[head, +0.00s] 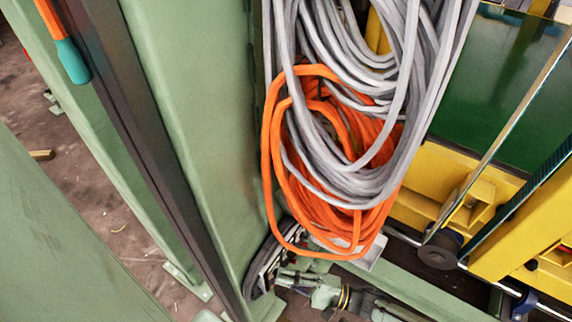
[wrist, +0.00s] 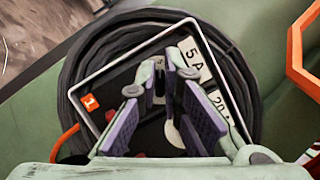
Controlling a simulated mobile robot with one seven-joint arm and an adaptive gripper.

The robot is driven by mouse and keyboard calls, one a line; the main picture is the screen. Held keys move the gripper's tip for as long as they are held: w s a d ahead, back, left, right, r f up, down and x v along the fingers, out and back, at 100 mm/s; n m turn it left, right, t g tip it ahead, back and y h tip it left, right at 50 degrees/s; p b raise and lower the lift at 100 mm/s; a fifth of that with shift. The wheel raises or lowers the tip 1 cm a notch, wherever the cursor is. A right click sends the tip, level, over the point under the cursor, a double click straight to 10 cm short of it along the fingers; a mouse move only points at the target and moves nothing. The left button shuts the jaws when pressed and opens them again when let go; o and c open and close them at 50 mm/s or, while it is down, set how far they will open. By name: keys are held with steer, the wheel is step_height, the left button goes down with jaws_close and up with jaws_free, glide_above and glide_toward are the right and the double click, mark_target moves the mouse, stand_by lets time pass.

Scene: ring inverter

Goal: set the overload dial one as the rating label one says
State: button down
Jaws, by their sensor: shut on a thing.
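In the wrist view my gripper (wrist: 161,80) reaches into a dark, pale-rimmed box (wrist: 72,93), with its purple-padded fingers in front of the middle. The fingers are shut on a small dark part that I take to be overload dial one (wrist: 159,88); they hide most of it, and its pointer direction cannot be read. An orange tag marked 1 (wrist: 91,102) is to the left. White plates reading 5 A (wrist: 194,60) and 20 (wrist: 217,98) are to the right, the second partly covered. I cannot tell which plate is rating label one. In the head view my gripper (head: 322,290) is low, below the cables.
A black coiled hose (wrist: 85,65) surrounds the box. An orange hexagonal frame (wrist: 296,50) is at the right edge. In the head view grey cables (head: 345,170) and an orange cable coil (head: 275,185) hang on a green column (head: 190,120); yellow machinery (head: 440,180) stands right.

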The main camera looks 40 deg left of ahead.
stand_by(0.4)
steer(key=c, duration=1.7)
jaws_free()
steer(key=v, duration=1.2)
